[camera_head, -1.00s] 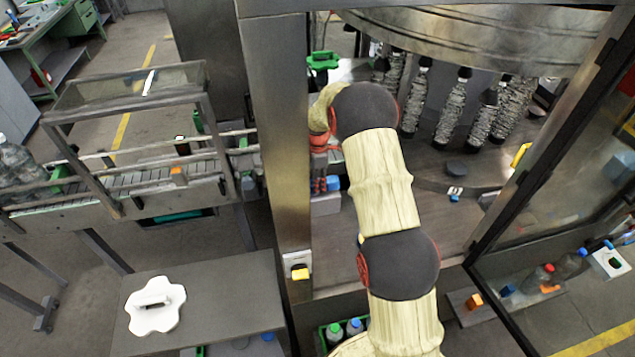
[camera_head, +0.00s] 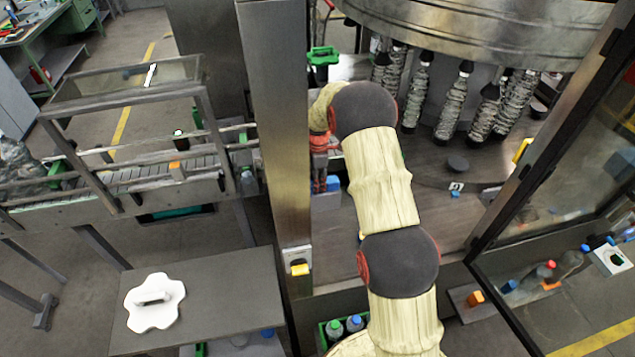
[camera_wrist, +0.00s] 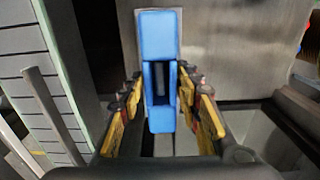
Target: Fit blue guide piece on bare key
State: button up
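The blue guide piece (camera_wrist: 157,35) is in the middle of the wrist view, with a slot through it. A greyish strip shows inside the slot; I cannot tell whether this is the key. My gripper (camera_wrist: 162,80) has one yellow-and-red finger on each side of the piece. Narrow gaps seem to show between fingers and piece, so it looks open around it. In the head view my gripper (camera_head: 321,150) is largely hidden behind my arm, by the metal post.
A metal post (camera_head: 272,130) stands just left of my gripper. Wrapped bottles (camera_head: 450,105) hang under the round carousel (camera_head: 480,30) to the right. A conveyor (camera_head: 120,180) runs at left. A white star wheel (camera_head: 155,302) lies on the front table (camera_head: 235,290).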

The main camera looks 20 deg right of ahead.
jog(key=o, duration=0.4)
notch_tip(320, 180, up, 12)
jog(key=shift+f, duration=0.1)
dwell(0.6)
dwell(0.4)
